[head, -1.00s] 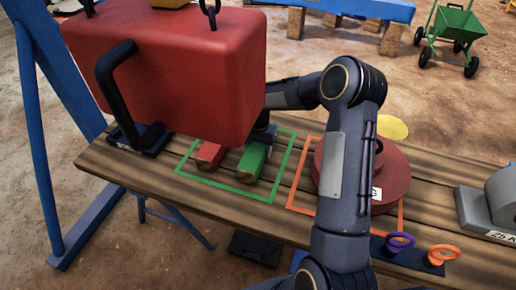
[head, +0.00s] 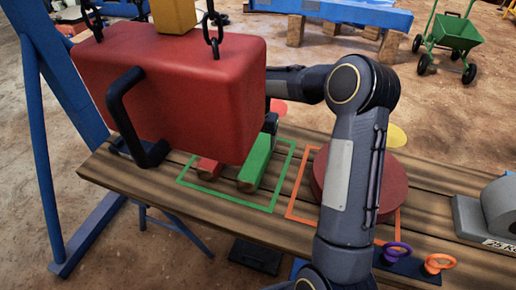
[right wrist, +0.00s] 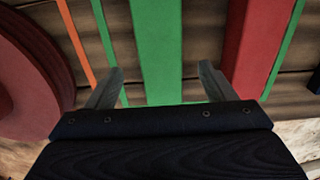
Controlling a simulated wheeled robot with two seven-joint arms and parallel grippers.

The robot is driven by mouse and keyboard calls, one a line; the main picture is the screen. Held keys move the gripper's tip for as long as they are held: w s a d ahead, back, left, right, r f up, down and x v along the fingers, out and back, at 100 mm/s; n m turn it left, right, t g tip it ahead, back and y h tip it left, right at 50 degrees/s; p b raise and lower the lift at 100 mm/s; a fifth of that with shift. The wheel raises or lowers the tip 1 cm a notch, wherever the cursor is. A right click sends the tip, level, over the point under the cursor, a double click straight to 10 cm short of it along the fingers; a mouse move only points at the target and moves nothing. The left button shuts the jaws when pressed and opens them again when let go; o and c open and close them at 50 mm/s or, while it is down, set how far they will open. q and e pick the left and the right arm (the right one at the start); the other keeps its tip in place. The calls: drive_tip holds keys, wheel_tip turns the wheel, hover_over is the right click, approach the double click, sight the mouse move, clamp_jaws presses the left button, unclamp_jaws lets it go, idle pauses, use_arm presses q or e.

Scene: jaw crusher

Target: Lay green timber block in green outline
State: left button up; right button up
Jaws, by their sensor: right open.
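The green timber block (head: 256,162) lies on the wooden bench inside the green outline (head: 238,204), right of a red timber block (head: 208,167). Its far end is hidden behind the hanging red weight and my gripper. My right gripper (head: 270,124) is at the block's far end, partly hidden by the weight. In the right wrist view my open fingers (right wrist: 158,86) stand apart, with the green block (right wrist: 157,45) in line between them and a gap on each side. The red block (right wrist: 255,45) lies to the right there. My left gripper is out of view.
A big red weight (head: 175,95) hangs on chains over the bench's left part. An orange outline (head: 298,200) with a round red disc (head: 322,175) lies right of the green one. Purple and orange rings (head: 397,252) and a grey weight (head: 470,218) sit further right.

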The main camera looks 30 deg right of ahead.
sight(258, 155)
drive_tip(key=s+a+r+n+t+y, duration=0.1)
drive_tip(key=s+a+r+n+t, duration=0.3)
drive_tip(key=s+r, duration=0.95)
drive_tip(key=s+a+f+n+y, duration=0.1)
drive_tip(key=s+a+n, duration=0.1)
drive_tip(key=s, duration=0.5)
drive_tip(key=s+a+f+n+t+y, duration=0.1)
drive_tip(key=s+a+n, duration=0.1)
drive_tip(key=s+a, duration=0.3)
drive_tip(key=s, duration=0.3)
drive_tip(key=shift+s+a+f+t+y, duration=0.15)
drive_tip(key=shift+s+a+t+y, duration=0.15)
drive_tip(key=shift+y, duration=0.1)
